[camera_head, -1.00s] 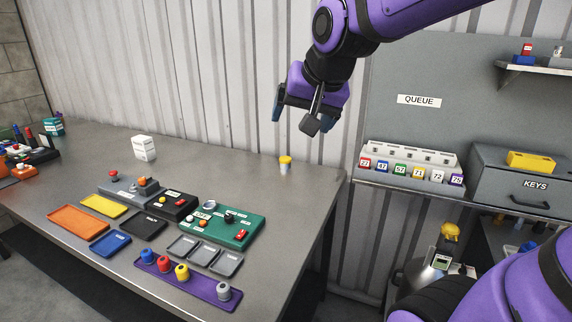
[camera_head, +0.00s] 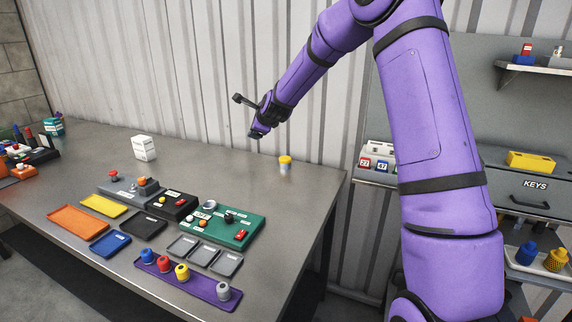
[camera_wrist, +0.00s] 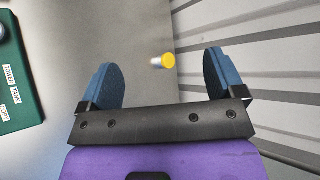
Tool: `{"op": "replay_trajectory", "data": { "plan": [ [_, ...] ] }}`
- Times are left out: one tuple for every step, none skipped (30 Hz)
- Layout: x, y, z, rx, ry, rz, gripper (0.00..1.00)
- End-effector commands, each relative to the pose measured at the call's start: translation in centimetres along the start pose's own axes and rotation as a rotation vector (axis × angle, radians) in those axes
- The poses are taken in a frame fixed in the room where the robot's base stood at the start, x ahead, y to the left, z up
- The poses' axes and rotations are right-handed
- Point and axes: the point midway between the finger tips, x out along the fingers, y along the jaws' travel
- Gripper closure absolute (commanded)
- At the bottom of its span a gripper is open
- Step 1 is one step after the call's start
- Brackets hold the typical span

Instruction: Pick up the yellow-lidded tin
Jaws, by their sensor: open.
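The yellow-lidded tin (camera_head: 285,165) is a small whitish cylinder with a yellow lid. It stands upright at the right back of the grey workbench, near the corrugated wall. My gripper (camera_head: 256,135) is above the bench, left of the tin in the head view, and apart from it. In the wrist view the tin (camera_wrist: 163,61) appears beyond the two blue fingers, between their lines. My gripper (camera_wrist: 165,75) is open and empty there. In the head view the fingers are small and partly hidden by the wrist.
A green panel (camera_head: 243,217) with knobs and a purple tray (camera_head: 205,290) with knobs lie toward the bench front. A white box (camera_head: 144,148) stands left. The bench right edge (camera_head: 332,205) is close to the tin. Bare bench surrounds the tin.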

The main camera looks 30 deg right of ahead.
Motion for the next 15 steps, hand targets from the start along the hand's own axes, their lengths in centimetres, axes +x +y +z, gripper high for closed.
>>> {"op": "replay_trajectory", "data": {
  "plan": [
    [2.3,0.3,-1.4,0.095,0.008,-0.019,0.11],
    [3.4,0.3,-2.1,0.152,0.011,-0.034,0.11],
    [4.9,0.4,-3.1,0.228,0.014,-0.056,0.11],
    [6.0,0.4,-3.9,0.287,0.017,-0.073,0.11],
    [7.1,0.5,-4.7,0.345,0.02,-0.091,0.11],
    [8.5,0.7,-5.9,0.422,0.024,-0.115,0.11],
    [9.5,0.9,-6.8,0.48,0.027,-0.132,0.11],
    [10.5,1.0,-7.7,0.54,0.031,-0.151,0.11],
    [11.8,1.3,-9.0,0.617,0.035,-0.177,0.11],
    [12.7,1.6,-10.0,0.674,0.038,-0.197,0.11],
    [13.6,1.8,-11.1,0.731,0.041,-0.217,0.11],
    [14.7,2.1,-12.4,0.804,0.045,-0.245,0.11],
    [15.4,2.4,-13.3,0.856,0.048,-0.265,0.11],
    [16.1,2.7,-14.3,0.904,0.05,-0.285,0.11],
    [16.9,3.0,-15.5,0.964,0.053,-0.311,0.11]
  ]
}}
